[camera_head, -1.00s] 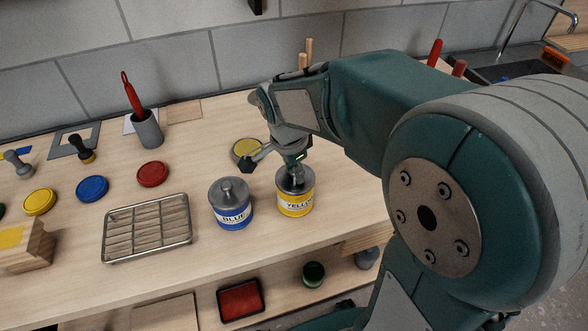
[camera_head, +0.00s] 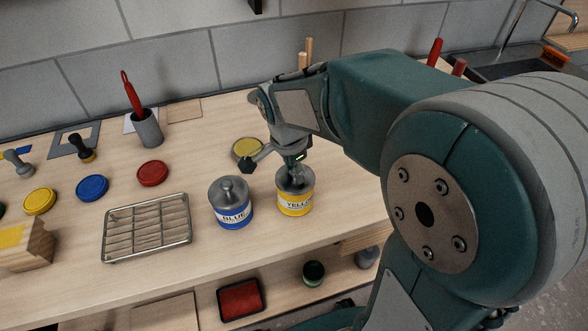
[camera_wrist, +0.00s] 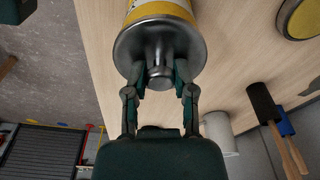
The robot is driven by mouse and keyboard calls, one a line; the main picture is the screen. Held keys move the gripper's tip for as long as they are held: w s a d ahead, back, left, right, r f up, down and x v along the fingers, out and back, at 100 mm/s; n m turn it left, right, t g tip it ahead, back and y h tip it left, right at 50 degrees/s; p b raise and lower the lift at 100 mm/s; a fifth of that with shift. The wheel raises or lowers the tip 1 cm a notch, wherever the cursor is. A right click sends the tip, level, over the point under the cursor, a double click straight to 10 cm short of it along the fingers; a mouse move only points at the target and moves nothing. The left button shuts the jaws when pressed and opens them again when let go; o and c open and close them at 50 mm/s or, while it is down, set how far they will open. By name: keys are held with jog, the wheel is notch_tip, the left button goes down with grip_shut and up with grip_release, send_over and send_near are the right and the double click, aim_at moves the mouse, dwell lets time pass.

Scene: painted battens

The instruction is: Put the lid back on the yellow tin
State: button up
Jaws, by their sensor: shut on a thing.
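The yellow tin (camera_head: 295,205) stands upright on the bench, with its grey metal lid (camera_head: 282,184) over its mouth. In the wrist view the lid (camera_wrist: 131,47) covers the end of the tin (camera_wrist: 160,10), with no clear gap between them. My gripper (camera_head: 298,176) is directly above the tin, pointing down. In the wrist view my gripper (camera_wrist: 160,78) has its two fingers shut on the lid's round knob, one on each side. The far side of the lid's rim is hidden, so I cannot tell if it is fully seated.
A lidded blue tin (camera_head: 231,212) stands close to the left. A wire rack (camera_head: 146,228) lies farther left, with red (camera_head: 153,173), blue (camera_head: 92,188) and yellow (camera_head: 39,201) discs behind it. A yellow-topped round piece (camera_head: 247,150) lies behind the tins. The bench's front edge is near.

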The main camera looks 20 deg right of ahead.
dwell(0.3)
jog(key=o, duration=1)
jog(key=o, duration=0.4)
jog(key=shift+r, duration=3.5)
jog(key=shift+c, duration=0.4)
